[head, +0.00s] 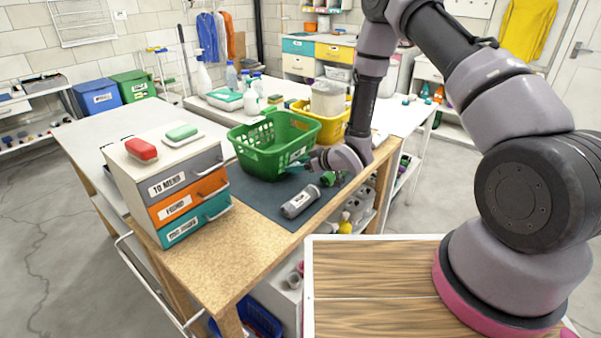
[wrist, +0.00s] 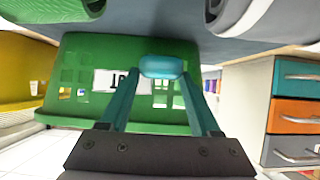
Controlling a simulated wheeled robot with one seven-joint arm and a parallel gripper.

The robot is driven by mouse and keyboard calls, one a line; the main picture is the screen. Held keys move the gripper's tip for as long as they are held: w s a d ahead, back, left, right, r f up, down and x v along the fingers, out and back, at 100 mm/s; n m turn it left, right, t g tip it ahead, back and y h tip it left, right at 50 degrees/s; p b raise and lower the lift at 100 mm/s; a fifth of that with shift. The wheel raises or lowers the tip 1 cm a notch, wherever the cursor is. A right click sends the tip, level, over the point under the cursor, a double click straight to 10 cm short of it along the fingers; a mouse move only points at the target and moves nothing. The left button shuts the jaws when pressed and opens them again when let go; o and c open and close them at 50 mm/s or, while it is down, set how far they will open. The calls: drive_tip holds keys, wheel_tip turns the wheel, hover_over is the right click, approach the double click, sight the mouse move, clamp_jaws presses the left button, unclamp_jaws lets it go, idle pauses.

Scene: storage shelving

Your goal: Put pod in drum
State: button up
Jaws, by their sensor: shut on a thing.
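My gripper (wrist: 162,72) is shut on a small rounded blue piece (wrist: 162,66), which may be the pod; it sits between the teal fingertips. In the head view my gripper (head: 294,166) is just above the dark mat, at the near right side of a green basket (head: 268,160). The labelled wall of the green basket (wrist: 185,55) fills the middle of the wrist view. A grey labelled cylinder (head: 300,201) lies on its side on the mat, nearer than my gripper; it may be the drum, but I cannot tell. Its edge shows in the wrist view (wrist: 245,20).
A green object (head: 328,178) lies right of my gripper, partly hidden. A drawer unit (head: 175,190) stands at the left of the bench, with red and green blocks on top. A yellow basket (head: 335,128) is behind the green one. The bench's front wooden corner is clear.

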sight(301, 180)
drive_tip(key=shift+w+d, duration=0.25)
drive_tip(key=shift+w+d+f, duration=0.15)
drive_tip(key=shift+f, duration=0.75)
drive_tip(key=shift+w+d+f, duration=0.1)
drive_tip(key=shift+w+f, duration=0.05)
drive_tip(key=shift+f, duration=0.7)
drive_tip(key=shift+f, duration=0.15)
drive_tip(key=o, duration=1.3)
